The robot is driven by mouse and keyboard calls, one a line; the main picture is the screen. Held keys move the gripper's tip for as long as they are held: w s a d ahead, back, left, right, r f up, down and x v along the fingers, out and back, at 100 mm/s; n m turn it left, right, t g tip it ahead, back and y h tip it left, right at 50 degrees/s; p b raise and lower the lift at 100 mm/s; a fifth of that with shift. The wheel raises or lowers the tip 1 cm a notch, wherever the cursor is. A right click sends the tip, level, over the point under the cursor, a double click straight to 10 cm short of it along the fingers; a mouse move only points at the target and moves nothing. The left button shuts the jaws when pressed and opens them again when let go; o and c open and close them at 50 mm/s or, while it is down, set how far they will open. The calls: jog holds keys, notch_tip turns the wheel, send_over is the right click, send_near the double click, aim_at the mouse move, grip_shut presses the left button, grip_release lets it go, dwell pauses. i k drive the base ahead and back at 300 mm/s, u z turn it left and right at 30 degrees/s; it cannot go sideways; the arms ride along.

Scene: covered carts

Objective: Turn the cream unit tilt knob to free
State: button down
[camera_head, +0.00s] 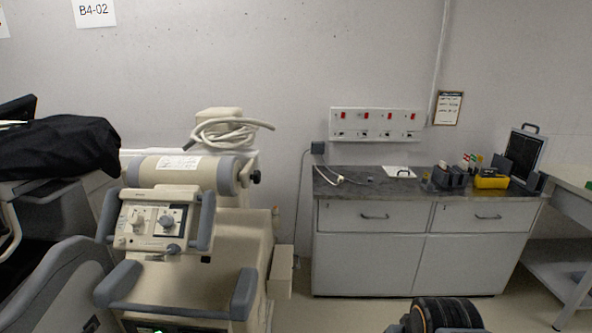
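The cream unit (235,255) stands at the left, with a horizontal cylinder (180,172) on top and grey handles in front. A dark side knob (255,177) sticks out at the right end of the cylinder. No legible label shows which is the tilt knob or its setting. My gripper is not in view.
A dark-covered cart (60,150) stands close on the left of the cream unit. A grey cabinet (370,262) with tools on its top stands against the back wall at the right. A side table (570,205) is at the far right. Floor shows between unit and cabinet.

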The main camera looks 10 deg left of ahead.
aim_at(257, 176)
jog(key=u, duration=0.05)
jog(key=i, duration=0.75)
jog(key=u, duration=0.45)
jog(key=i, duration=0.7)
jog(key=u, duration=1.2)
